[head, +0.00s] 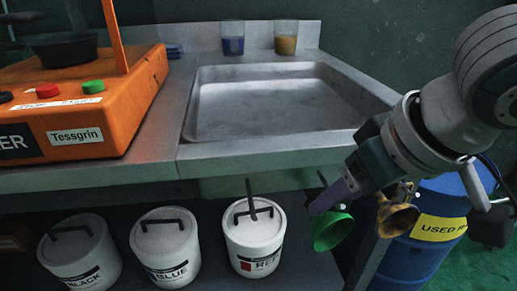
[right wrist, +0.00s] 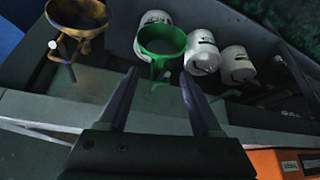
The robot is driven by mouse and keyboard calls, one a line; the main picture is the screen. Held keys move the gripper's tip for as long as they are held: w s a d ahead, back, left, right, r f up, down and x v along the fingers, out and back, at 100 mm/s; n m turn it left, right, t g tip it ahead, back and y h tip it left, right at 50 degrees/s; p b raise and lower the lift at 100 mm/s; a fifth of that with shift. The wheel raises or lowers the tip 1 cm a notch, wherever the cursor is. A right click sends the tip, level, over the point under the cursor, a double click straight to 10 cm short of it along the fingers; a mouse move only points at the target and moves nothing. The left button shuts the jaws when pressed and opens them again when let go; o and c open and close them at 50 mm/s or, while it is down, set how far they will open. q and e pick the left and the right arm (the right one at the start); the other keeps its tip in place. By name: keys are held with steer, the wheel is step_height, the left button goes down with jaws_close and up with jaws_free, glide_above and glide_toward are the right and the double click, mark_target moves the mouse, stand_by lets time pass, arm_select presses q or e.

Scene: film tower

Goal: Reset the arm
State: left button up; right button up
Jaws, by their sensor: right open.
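My right gripper (head: 318,204) reaches in from the right in the head view, in front of the sink counter's front edge. In the right wrist view its two fingers (right wrist: 158,74) stand apart with nothing held between them. A green funnel (head: 332,233) hangs close by the fingertips. In the right wrist view the green funnel (right wrist: 162,42) shows beyond the gap between the fingers, and I cannot tell whether they touch it. My left gripper is not in view.
A brass funnel (head: 398,219) hangs right of the green one, by a blue drum (head: 432,230). White canisters (head: 255,240) stand on the shelf below. The steel sink (head: 275,105) is empty, with two cups (head: 286,38) behind. An orange machine (head: 100,115) stands left.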

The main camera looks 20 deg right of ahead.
steer(key=s+a+r+n+y+p, duration=0.1)
steer(key=s+a+r+p, duration=0.2)
steer(key=r+p, duration=0.5)
steer(key=s+a+r+n+y+p, duration=0.1)
steer(key=s+a+r+p, duration=0.25)
steer(key=r+p, duration=0.5)
steer(key=s+d+r+g+h+p, duration=0.2)
steer(key=s+d+r+p, duration=0.1)
steer(key=s+r+p, duration=0.85)
step_height(320, 180, up, 34)
steer(key=w+p, duration=0.2)
steer(key=p, duration=3.5)
steer(key=shift+w+r+m+p, duration=0.15)
steer(key=shift+m+p, duration=0.15)
